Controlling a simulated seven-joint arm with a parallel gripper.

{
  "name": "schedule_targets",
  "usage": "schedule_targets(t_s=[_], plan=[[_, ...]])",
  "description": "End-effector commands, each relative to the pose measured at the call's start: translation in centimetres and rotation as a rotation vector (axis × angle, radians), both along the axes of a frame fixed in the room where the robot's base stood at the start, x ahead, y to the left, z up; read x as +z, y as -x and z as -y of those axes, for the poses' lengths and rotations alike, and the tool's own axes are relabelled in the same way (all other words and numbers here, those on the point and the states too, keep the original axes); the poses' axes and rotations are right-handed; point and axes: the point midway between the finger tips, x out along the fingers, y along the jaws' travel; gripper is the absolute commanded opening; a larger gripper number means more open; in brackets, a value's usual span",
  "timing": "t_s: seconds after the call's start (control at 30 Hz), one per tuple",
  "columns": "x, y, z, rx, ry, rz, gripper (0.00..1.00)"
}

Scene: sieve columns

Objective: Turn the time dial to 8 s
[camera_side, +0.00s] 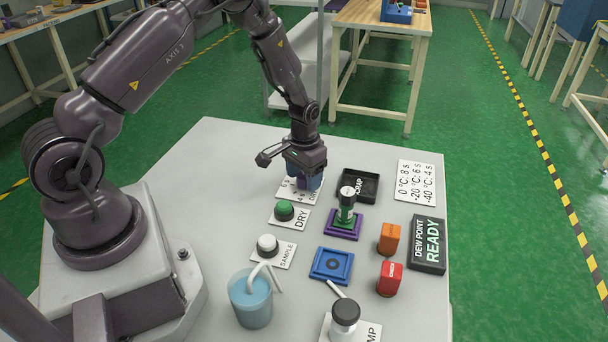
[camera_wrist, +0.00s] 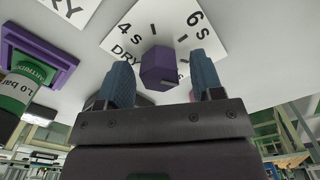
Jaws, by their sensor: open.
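The time dial's purple knob (camera_wrist: 158,66) stands on a white plate (camera_wrist: 184,22) printed with "4 s" and "6 s". My gripper (camera_wrist: 164,76) is open, with one blue finger on each side of the knob. In the wrist view a gap shows between the knob and each finger. In the side view my gripper (camera_side: 305,182) is low over the dial plate (camera_side: 286,193) and hides most of it and the knob. The knob's pointer direction and the "8 s" mark cannot be made out.
A green DRY button (camera_side: 284,208) and a white SAMPLE button (camera_side: 267,243) are in front of the dial. A black SCRAP tray (camera_side: 372,178) and a green column on a purple base (camera_side: 345,228) stand right of it. The DEW POINT display (camera_side: 428,243) reads "READY".

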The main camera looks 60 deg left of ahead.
Motion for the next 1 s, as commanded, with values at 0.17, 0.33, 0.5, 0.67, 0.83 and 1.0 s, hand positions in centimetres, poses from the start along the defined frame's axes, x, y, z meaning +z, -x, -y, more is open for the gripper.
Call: schedule_targets(t_s=[0.17, 0.33, 0.5, 0.67, 0.83, 1.0], plan=[[1.6, -0.1, 0.0, 0.001, -0.001, 0.003, 0.61], [5.2, -0.1, 0.0, 0.0, -0.001, 0.006, 0.61], [9.0, -0.1, 0.0, 0.0, -0.001, 0.005, 0.61], [11.5, 0.0, 0.0, 0.0, -0.001, 0.003, 0.61], [12.8, 0.0, 0.0, 0.0, 0.0, 0.0, 0.61], [13.0, 0.0, 0.0, 0.0, 0.0, 0.0, 0.61]])
